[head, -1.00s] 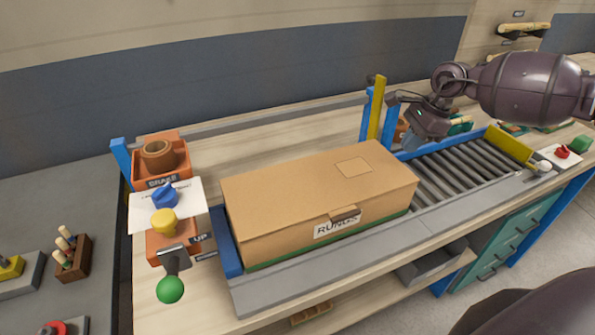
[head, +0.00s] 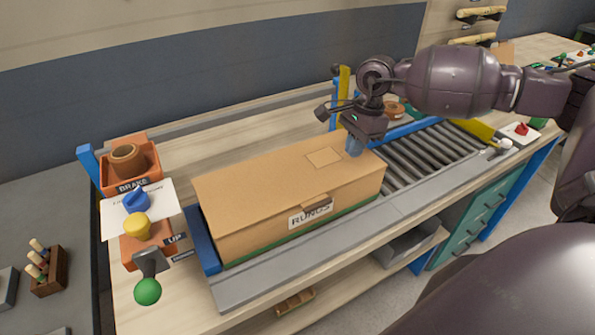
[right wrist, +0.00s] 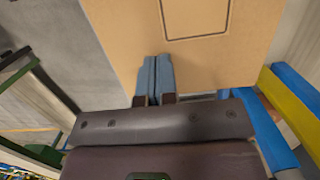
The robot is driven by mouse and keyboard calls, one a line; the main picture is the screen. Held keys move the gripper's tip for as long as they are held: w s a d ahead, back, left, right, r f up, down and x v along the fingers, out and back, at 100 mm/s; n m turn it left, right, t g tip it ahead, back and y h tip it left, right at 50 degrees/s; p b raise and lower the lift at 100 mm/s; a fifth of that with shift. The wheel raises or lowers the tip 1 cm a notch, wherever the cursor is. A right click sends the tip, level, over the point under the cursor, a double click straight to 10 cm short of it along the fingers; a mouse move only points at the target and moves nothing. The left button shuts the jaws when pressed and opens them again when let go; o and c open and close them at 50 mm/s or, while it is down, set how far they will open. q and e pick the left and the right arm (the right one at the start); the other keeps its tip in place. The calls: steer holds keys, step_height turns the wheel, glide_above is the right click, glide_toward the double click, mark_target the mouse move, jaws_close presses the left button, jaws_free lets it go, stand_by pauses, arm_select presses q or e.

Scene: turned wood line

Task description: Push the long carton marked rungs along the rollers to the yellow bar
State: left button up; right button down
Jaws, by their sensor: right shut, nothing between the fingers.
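The long carton marked RUNGS (head: 250,190) lies lengthwise on the conveyor, its left end by the blue end piece (head: 204,240). The yellow bar (head: 472,130) crosses the far right end of the rollers (head: 425,155), with bare rollers between it and the carton. My right gripper (head: 354,152) is shut and empty, pointing down at the right end of the carton's top. In the right wrist view its closed fingers (right wrist: 155,62) overlap the carton (right wrist: 115,40) near its edge; I cannot tell if they touch. My left gripper is not in view.
At the left stand an orange BRAKE bin (head: 130,165), a blue knob (head: 137,201), a yellow button (head: 137,225) and a green-knobbed lever (head: 147,290). A blue and yellow post (head: 343,90) stands behind the conveyor. A white card with a red knob (head: 520,130) lies right of the bar.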

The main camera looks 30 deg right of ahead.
mark_target(296, 182)
steer(key=a, duration=0.5)
steer(key=a+p, duration=0.1)
steer(key=a, duration=0.4)
steer(key=w+a+p, duration=0.1)
steer(key=a, duration=0.3)
steer(key=shift+a+r, duration=0.1)
steer(key=shift+a, duration=0.3)
steer(key=shift+a+f, duration=0.1)
steer(key=shift+f, duration=0.7)
steer(key=shift+s+f+b, duration=0.2)
steer(key=shift+b, duration=0.15)
